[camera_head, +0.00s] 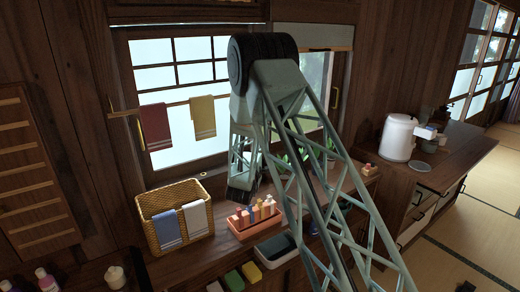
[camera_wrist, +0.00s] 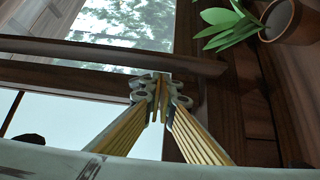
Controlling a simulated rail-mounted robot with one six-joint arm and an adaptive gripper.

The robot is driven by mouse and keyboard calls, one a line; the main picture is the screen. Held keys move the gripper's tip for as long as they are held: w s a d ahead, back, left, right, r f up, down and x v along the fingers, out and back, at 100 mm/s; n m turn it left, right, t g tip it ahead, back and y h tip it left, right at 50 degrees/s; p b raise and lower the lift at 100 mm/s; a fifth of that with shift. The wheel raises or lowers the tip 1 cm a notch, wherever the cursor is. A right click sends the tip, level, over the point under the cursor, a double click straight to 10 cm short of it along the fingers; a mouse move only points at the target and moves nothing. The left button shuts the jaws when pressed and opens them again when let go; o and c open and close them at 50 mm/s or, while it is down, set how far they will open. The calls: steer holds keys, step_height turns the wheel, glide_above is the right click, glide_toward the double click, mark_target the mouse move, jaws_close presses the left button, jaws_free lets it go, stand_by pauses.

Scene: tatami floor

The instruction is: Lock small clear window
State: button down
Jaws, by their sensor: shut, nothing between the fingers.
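The window (camera_head: 175,75) is set in the dark wood wall in the head view. Its left part has frosted panes. A clear pane (camera_head: 318,75) with foliage outside shows at the right, partly behind my arm. In the wrist view a clear pane (camera_wrist: 130,25) lies above a dark wood rail (camera_wrist: 100,55), with a frosted pane (camera_wrist: 50,115) below it. My gripper (camera_wrist: 162,85) is shut and empty. Its tips appear close to the rail and frame corner; I cannot tell whether they touch. No lock can be made out. The head view hides the gripper tips behind my arm.
A potted plant (camera_wrist: 280,20) stands close by at the wrist view's upper right. A towel rail with a red towel (camera_head: 156,127) and a yellow towel (camera_head: 202,118) crosses the window. A wicker basket (camera_head: 150,205) and a bottle tray (camera_head: 258,227) crowd the counter below.

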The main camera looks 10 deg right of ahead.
steer(key=v, duration=1.1)
steer(key=shift+s, duration=0.35)
